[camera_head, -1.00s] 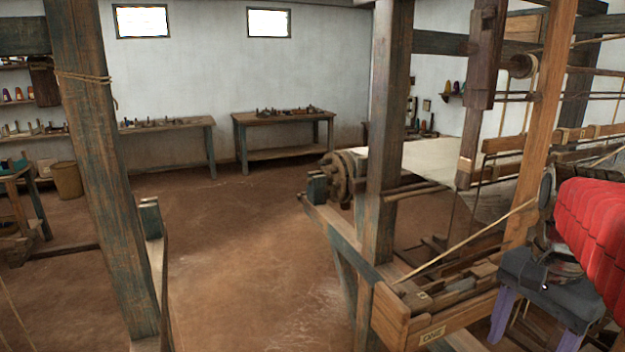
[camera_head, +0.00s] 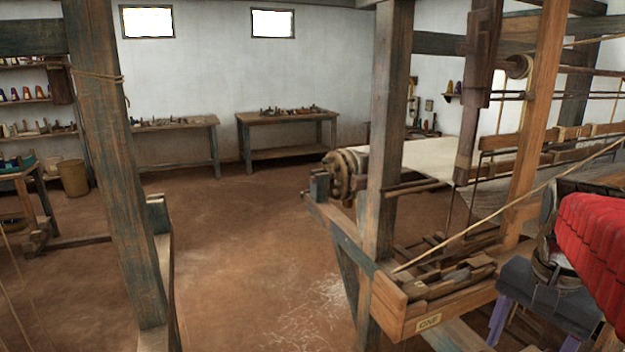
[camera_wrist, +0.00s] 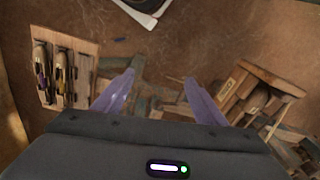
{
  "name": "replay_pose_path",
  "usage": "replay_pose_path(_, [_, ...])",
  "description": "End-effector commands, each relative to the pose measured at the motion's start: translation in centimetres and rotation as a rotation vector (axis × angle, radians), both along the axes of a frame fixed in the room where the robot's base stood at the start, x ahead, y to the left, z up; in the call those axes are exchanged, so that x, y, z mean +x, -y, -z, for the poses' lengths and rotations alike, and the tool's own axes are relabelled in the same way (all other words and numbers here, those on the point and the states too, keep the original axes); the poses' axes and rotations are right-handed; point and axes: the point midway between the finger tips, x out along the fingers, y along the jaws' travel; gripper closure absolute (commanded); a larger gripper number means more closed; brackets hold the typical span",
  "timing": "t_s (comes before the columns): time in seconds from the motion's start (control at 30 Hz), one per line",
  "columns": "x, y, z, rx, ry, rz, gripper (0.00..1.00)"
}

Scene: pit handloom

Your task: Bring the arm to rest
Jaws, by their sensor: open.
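My gripper (camera_head: 534,336) is at the lower right of the head view, a dark grey body with two purple fingers. The fingers are spread apart with no object between them. In the wrist view, my gripper (camera_wrist: 158,80) also shows open and empty above the brown floor and wooden beams. My arm runs off the right edge of the head view, so much of it is hidden. A wooden box (camera_head: 409,323) with several dark wooden pieces stands left of the gripper, apart from it in the picture.
The loom's upright post (camera_head: 390,130) and a lighter post (camera_head: 538,120) stand near. A leaning post (camera_head: 112,180) is at left. In the wrist view, a wooden tray (camera_wrist: 88,60) holds two shuttles. Two benches (camera_head: 285,117) stand by the back wall. Open floor (camera_head: 250,230) lies between.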

Motion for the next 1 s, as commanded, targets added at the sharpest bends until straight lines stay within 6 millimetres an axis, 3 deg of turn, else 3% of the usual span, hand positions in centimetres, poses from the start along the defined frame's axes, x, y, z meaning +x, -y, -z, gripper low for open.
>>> replay_pose_path(0.17, [0.0,-0.9,1.4,-0.033,0.036,-0.124,0.35])
replay_pose_path(0.37, [0.0,-3.4,2.8,-0.086,0.092,-0.311,0.35])
replay_pose_path(0.67, [-0.8,-10.1,5.0,-0.189,0.208,-0.666,0.35])
replay_pose_path(1.0, [-3.6,-17.6,6.3,-0.243,0.334,-0.945,0.35])
